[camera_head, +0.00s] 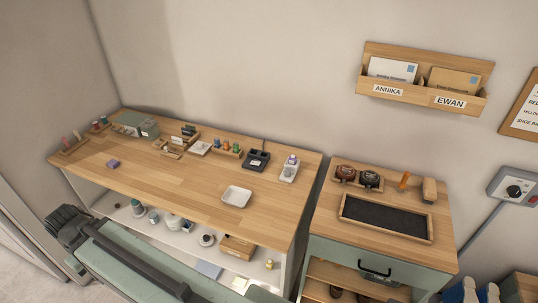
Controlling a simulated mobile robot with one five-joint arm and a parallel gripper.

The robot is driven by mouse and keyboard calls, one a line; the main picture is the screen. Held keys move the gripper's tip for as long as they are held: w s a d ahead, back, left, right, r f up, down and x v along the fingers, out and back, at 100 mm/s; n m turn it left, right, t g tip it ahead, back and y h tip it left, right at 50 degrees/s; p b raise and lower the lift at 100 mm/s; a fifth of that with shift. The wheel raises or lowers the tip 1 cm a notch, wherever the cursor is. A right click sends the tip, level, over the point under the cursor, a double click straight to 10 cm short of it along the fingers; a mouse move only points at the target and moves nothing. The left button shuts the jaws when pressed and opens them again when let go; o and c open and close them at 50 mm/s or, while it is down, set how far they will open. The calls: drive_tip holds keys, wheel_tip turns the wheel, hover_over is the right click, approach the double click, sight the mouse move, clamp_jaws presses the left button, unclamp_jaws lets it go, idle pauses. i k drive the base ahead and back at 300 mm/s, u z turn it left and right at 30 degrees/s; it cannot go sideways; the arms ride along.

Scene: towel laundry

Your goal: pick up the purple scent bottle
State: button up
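A small pale bottle with a purple top (292,160) stands upright at the back right of the long wooden table (180,185). I cannot make out my gripper's fingers anywhere in this view. Nothing is seen touching the bottle.
A black device (257,160) stands left of the bottle; a white dish (236,196) lies in front. A purple block (113,163) lies far left. A lower side table holds a black tray (386,217). The table's middle is clear.

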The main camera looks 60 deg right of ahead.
sight(291, 160)
drive_tip(key=u, duration=0.55)
drive_tip(key=k, duration=0.95)
drive_tip(key=u, duration=0.1)
